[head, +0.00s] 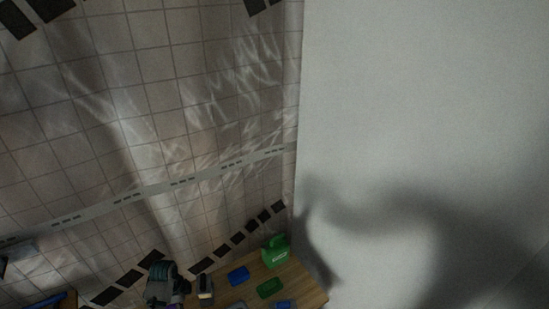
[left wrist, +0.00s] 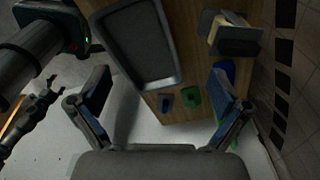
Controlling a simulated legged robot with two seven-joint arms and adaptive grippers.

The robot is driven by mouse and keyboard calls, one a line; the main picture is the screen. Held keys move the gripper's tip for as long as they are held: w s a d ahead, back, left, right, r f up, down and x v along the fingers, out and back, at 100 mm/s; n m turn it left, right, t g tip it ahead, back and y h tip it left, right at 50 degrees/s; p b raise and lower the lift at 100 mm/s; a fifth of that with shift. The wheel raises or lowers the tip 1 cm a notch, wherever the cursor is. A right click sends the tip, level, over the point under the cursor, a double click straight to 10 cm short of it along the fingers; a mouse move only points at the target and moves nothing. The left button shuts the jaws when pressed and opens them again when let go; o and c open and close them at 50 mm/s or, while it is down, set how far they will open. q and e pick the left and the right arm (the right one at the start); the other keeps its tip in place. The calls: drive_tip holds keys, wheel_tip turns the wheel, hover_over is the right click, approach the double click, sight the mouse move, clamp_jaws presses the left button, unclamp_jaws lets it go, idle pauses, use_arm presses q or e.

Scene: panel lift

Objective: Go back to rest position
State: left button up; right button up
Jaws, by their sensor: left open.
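My left gripper (left wrist: 161,72) shows in the left wrist view with its two fingers wide apart and nothing between them. It points toward a wooden table (left wrist: 190,30), and a grey tray (left wrist: 140,45) lies beyond the fingers. Part of a dark arm comes in at the left of that view, with a dark jaw-like part (left wrist: 32,115) below it; I cannot tell its state. In the head view neither gripper can be made out clearly. A dark, partly cut-off shape (head: 165,285) is at the bottom edge.
The tabletop (head: 308,285) carries a green container (head: 275,252), a blue piece (head: 238,276), a green piece (head: 269,288) and a block-like tool (head: 205,289). A large white surface (head: 420,100) fills the right, with a dark shadow on it. Tiled floor (head: 150,90) is open at the left.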

use_arm(q)
drive_tip(key=s+d+f+n+t+y, duration=0.15)
drive_tip(key=s+d+n, duration=0.3)
drive_tip(key=s, duration=0.55)
drive_tip(key=s+d+f+n+t+h, duration=0.1)
drive_tip(key=s+d+f+n, duration=0.3)
drive_tip(key=s, duration=0.6)
drive_tip(key=s+d+r+n, duration=0.2)
drive_tip(key=s+r+n, duration=0.3)
drive_tip(key=s, duration=0.2)
wheel_tip(320, 180, down, 28)
drive_tip(key=s+b, duration=0.1)
drive_tip(key=b, duration=0.2)
drive_tip(key=s+a+f+g+b, duration=0.1)
drive_tip(key=s+a+f+b, duration=0.2)
drive_tip(key=s+f, duration=1.5)
wheel_tip(320, 180, down, 2)
drive_tip(key=shift+s+a+f+g+y, duration=0.15)
drive_tip(key=shift+s+a+g+y, duration=0.05)
drive_tip(key=shift+a+g+y, duration=0.15)
use_arm(e)
wheel_tip(320, 180, down, 6)
drive_tip(key=w, duration=0.1)
drive_tip(key=shift+w+a, duration=0.1)
